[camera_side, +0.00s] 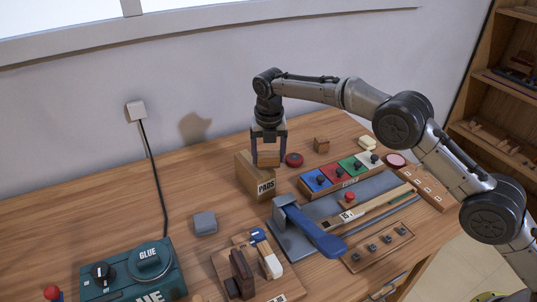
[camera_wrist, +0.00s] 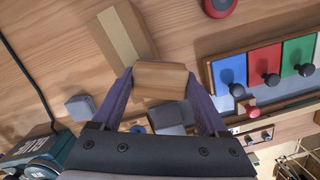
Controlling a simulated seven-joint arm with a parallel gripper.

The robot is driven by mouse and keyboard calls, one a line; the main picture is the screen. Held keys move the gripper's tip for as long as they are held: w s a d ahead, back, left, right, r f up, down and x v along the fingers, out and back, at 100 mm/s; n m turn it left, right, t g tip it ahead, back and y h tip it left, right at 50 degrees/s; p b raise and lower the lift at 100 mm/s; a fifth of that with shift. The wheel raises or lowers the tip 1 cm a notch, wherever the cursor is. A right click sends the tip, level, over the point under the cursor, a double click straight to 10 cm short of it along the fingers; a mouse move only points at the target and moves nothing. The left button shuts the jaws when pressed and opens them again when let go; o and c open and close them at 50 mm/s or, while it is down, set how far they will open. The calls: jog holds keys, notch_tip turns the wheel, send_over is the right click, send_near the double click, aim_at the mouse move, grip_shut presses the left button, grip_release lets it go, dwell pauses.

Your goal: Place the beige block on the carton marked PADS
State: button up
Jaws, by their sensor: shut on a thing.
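The beige block (camera_side: 268,157) is gripped between the two fingers of my gripper (camera_side: 268,160). In the wrist view the block (camera_wrist: 160,78) sits level across the fingertips (camera_wrist: 160,82). The brown carton marked PADS (camera_side: 250,178) stands on the table right at the block in the side view. In the wrist view the carton (camera_wrist: 122,32) lies up and left of the block, which overlaps its near end. I cannot tell whether the block touches the carton.
A panel of coloured plates with black knobs (camera_side: 342,174) lies to the right. A blue-handled press (camera_side: 310,228) is in front. A grey block (camera_side: 205,223) and the green GLUE box (camera_side: 130,270) are at left. A red round thing (camera_side: 294,160) and small brown block (camera_side: 321,144) stand nearby.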

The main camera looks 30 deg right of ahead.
aim_at(269, 157)
jog(key=o, duration=1.3)
jog(key=shift+f, duration=0.1)
jog(key=shift+c, duration=0.2)
notch_tip(269, 157, up, 12)
jog(key=s, duration=0.1)
jog(key=shift+s+a, duration=0.15)
jog(key=shift+a, duration=0.1)
